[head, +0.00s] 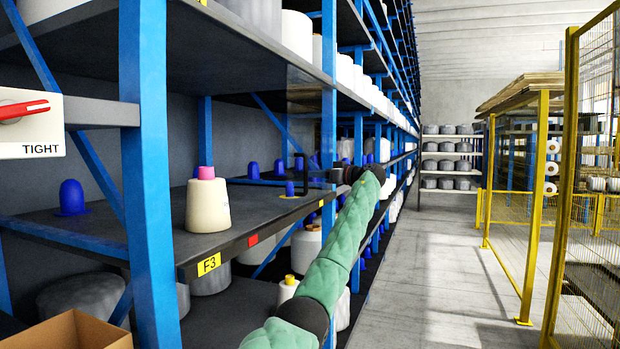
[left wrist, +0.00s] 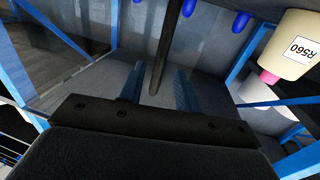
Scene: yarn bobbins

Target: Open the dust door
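A dark see-through panel (head: 305,115), which looks like the dust door, stands upright at the shelf front behind the blue post. My left gripper (head: 316,177) reaches into the bay just below it; its fingers are small and dark there. In the left wrist view my left gripper (left wrist: 158,90) has its two fingers apart. A dark bar (left wrist: 168,45), perhaps the door's handle, runs between them with a gap on each side. I cannot tell whether it touches a finger. My right gripper is not in view.
A cream bobbin (head: 208,206) with a pink tip stands on the shelf (head: 150,238) left of my gripper, near blue pegs (head: 71,197). A blue upright (head: 150,170) is close in front. A cardboard box (head: 75,333) is at lower left. The aisle (head: 440,270) is clear.

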